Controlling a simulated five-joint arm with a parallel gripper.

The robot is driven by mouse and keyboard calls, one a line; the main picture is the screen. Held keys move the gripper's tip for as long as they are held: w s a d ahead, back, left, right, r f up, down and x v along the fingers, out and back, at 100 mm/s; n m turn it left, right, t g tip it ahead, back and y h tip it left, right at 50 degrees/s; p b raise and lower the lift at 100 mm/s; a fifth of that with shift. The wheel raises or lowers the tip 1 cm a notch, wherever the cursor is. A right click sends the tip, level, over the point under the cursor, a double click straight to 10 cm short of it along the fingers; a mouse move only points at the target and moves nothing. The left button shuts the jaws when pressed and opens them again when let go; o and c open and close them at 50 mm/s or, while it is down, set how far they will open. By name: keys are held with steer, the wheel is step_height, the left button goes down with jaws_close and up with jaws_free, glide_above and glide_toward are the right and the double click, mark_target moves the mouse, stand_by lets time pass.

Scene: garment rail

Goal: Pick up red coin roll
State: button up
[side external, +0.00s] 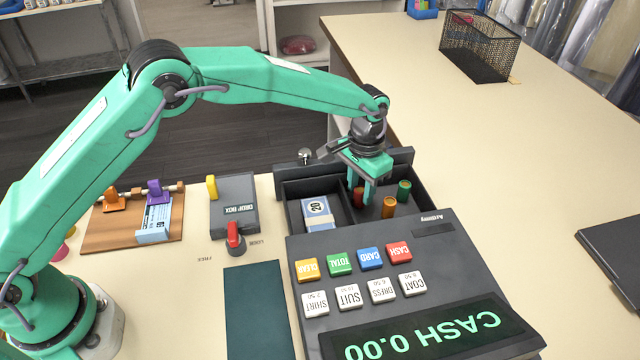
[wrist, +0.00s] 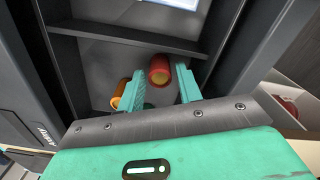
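The red coin roll (side external: 359,198) stands in the right compartment of the open cash drawer (side external: 290,216). It also shows in the wrist view (wrist: 159,71), between the lines of my two fingers. My gripper (side external: 363,192) points down into that compartment, with its fingertips beside the red roll. In the wrist view my gripper (wrist: 161,78) is open, its fingers apart on either side of the roll. A finger partly covers the roll in the side view. I cannot tell whether either finger touches it.
An orange roll (side external: 389,207) and a green roll (side external: 404,190) stand just right of my gripper. A banded note bundle (side external: 317,213) lies in the left compartment behind a divider. The cash register (side external: 400,285) borders the drawer's near side. The counter at right is mostly clear.

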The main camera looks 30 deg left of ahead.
steer(key=shift+f, duration=1.1)
steer(key=shift+c, duration=0.2)
jaws_close()
